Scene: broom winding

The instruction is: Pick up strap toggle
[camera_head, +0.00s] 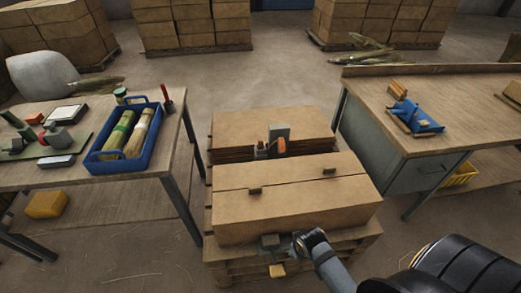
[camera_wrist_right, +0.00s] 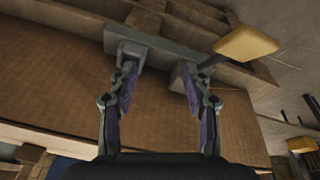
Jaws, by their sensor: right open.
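The strap toggle, a grey fitting (camera_head: 270,242) with a yellow tab (camera_head: 277,270), sits at the front edge of the carton (camera_head: 290,212) on the pallet. In the right wrist view it appears as grey blocks (camera_wrist_right: 130,52) on a grey bar, with the yellow paddle (camera_wrist_right: 247,45) sticking out. My right gripper (camera_head: 298,243) is just right of it in the head view. In the wrist view the right gripper (camera_wrist_right: 159,72) is open, its fingertips close to the two grey blocks. I cannot tell whether they touch. My left gripper is not in view.
A second strap device with an orange handle (camera_head: 280,146) stands between the cartons. A left table holds a blue tray (camera_head: 91,163) with brooms. A right workbench (camera_head: 450,85) carries a blue tool (camera_head: 420,121). Stacked cartons (camera_head: 195,25) stand behind; floor lies between.

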